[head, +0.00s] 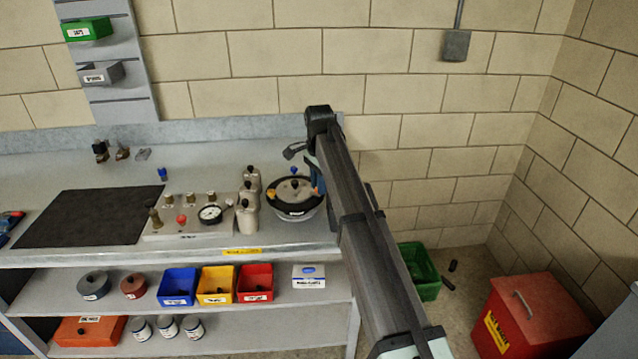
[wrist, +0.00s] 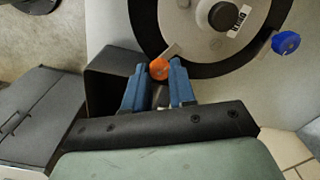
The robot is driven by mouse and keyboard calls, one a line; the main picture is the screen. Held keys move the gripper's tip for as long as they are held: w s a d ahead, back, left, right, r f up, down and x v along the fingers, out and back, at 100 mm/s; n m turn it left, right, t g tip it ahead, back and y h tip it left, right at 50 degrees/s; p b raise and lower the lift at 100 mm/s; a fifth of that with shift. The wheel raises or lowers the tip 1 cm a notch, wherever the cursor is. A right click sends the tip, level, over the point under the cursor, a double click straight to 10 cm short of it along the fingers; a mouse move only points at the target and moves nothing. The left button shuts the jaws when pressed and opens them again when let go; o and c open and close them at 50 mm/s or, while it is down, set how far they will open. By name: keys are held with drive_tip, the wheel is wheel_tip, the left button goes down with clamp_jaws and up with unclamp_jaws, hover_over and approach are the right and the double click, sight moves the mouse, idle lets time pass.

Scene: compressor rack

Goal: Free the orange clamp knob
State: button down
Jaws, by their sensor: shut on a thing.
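The round vessel (head: 291,209) with a black rim and light lid stands at the right end of the bench. In the wrist view, its lid (wrist: 196,42) fills the upper part. The orange clamp knob (wrist: 159,69) sits at the vessel's rim, between the blue fingertips of my gripper (wrist: 160,82). My gripper is shut on it. In the head view my gripper (head: 316,178) is at the vessel's right side, and I cannot make out the orange knob there. A blue knob (wrist: 285,42) sits elsewhere on the rim. A yellow-orange knob (head: 271,192) is on the left side.
Several grey bottles (head: 249,215) and a gauge panel (head: 187,217) stand left of the vessel. A dark mat (head: 92,217) lies further left. A green crate (head: 421,270) and a red bin (head: 535,320) are on the floor at right.

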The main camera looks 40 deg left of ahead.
drive_tip(key=shift+n, duration=0.3)
drive_tip(key=n, duration=0.3)
drive_tip(key=shift+n, duration=0.4)
drive_tip(key=n, duration=0.9)
drive_tip(key=shift+n, duration=2.3)
drive_tip(key=c, duration=0.9)
unclamp_jaws()
